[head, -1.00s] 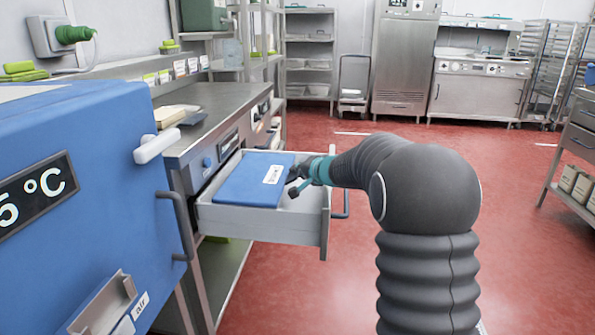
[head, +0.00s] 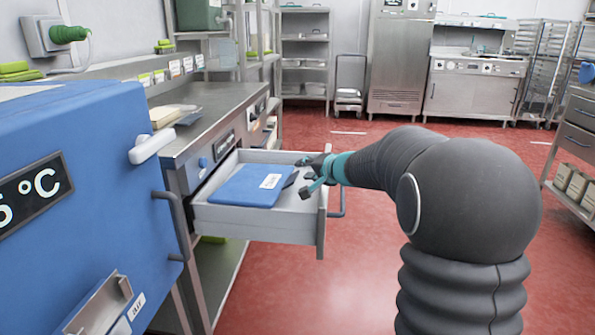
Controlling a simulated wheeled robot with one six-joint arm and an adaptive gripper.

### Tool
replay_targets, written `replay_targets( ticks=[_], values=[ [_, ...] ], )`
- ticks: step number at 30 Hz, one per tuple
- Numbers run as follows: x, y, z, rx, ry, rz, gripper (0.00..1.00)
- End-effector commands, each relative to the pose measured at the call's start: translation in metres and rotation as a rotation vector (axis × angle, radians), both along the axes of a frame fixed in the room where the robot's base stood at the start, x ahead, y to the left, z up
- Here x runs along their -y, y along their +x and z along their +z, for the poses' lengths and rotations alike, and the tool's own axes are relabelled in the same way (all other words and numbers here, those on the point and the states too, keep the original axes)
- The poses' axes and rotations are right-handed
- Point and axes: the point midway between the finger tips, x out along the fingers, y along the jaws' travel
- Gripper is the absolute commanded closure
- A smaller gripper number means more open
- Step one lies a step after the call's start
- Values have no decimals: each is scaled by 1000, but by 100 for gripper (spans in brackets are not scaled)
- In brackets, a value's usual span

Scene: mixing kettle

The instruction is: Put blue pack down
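The blue pack (head: 243,187), flat with a white label, lies in the open drawer (head: 262,226) under the steel counter. My gripper (head: 300,178) is above the drawer's right side, just to the right of the pack. Its dark and teal fingers are spread apart with nothing visible between them. A small gap shows between the fingers and the pack's right edge.
A blue cabinet (head: 95,200) with a white knob and a handle stands close at the left. The counter (head: 205,115) carries a beige stack (head: 165,117). The red floor right of the drawer is clear. A shelf with boxes (head: 577,186) is at the far right.

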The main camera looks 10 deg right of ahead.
Motion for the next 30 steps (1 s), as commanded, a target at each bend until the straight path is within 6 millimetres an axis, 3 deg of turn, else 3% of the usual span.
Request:
replay_targets(
  ticks=[7, 17, 22, 26, 30],
  values=[
    [14, -32, 14, 0, -1, -1, 67],
    [17, -42, 19, 4, -6, -3, 67],
    [23, -53, 41, 81, -102, -63, 67],
    [37, -79, 66, 152, -261, -164, 67],
    [54, -120, 79, 148, -445, -265, 67]
  ],
)
